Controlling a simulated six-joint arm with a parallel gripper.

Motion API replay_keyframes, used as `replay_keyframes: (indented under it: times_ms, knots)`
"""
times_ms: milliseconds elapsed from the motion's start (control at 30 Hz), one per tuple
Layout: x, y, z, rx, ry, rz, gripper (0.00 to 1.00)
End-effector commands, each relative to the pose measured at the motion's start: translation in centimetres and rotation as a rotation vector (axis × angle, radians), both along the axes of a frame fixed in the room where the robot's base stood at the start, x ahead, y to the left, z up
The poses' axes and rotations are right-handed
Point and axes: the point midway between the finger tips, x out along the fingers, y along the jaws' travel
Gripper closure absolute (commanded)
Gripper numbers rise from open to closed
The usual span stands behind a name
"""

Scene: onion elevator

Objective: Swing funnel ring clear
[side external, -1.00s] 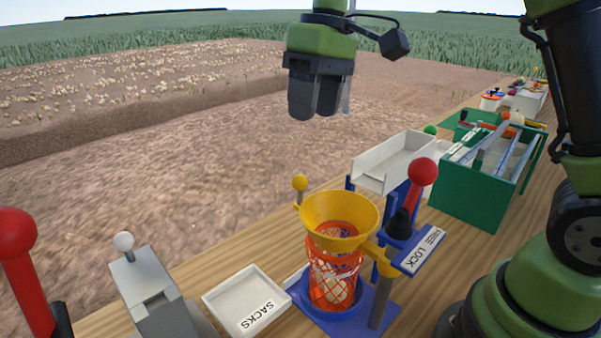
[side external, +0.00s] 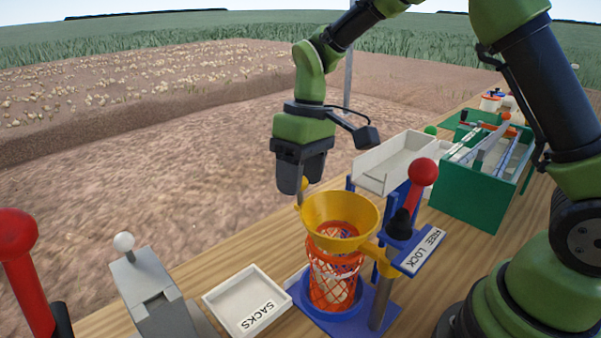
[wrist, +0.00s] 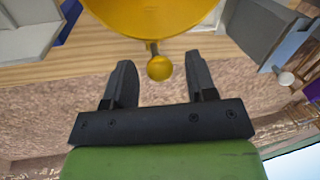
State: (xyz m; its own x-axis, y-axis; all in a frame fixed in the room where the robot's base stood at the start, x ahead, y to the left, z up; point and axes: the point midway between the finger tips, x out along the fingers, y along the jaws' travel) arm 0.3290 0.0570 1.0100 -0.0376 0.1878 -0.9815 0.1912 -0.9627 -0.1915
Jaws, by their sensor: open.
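The yellow funnel ring (side external: 341,214) sits over an orange mesh sack (side external: 335,275) on a blue stand (side external: 378,312). Its small yellow knob on a short stem shows in the wrist view (wrist: 159,68), between and just beyond my fingertips. In the side view my gripper (side external: 291,190) hangs at the knob on the funnel's far left edge and partly hides it. My gripper in the wrist view (wrist: 160,82) is open, with one finger on either side of the knob's line and gaps on both sides. The lock lever with a red ball (side external: 422,172) leans on the stand beside the FREE/LOCK label (side external: 423,251).
A white SACKS tray (side external: 247,300) lies left of the stand. A grey lever box (side external: 150,290) and a red-knobbed lever (side external: 17,235) stand at the left. A white chute (side external: 393,162) and a green bin (side external: 480,190) stand behind to the right.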

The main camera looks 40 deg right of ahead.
Motion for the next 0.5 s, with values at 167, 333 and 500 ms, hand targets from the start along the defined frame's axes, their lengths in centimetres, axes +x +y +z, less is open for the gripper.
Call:
replay_keyframes:
  times_ms: [167,333,500]
  knots:
    - [0.00,0.00,0.00,0.000,0.000,0.000,0.49]
    - [0.01,0.00,0.02,0.000,0.000,0.000,0.85]
    - [0.01,0.00,0.03,0.000,0.000,0.000,1.00]
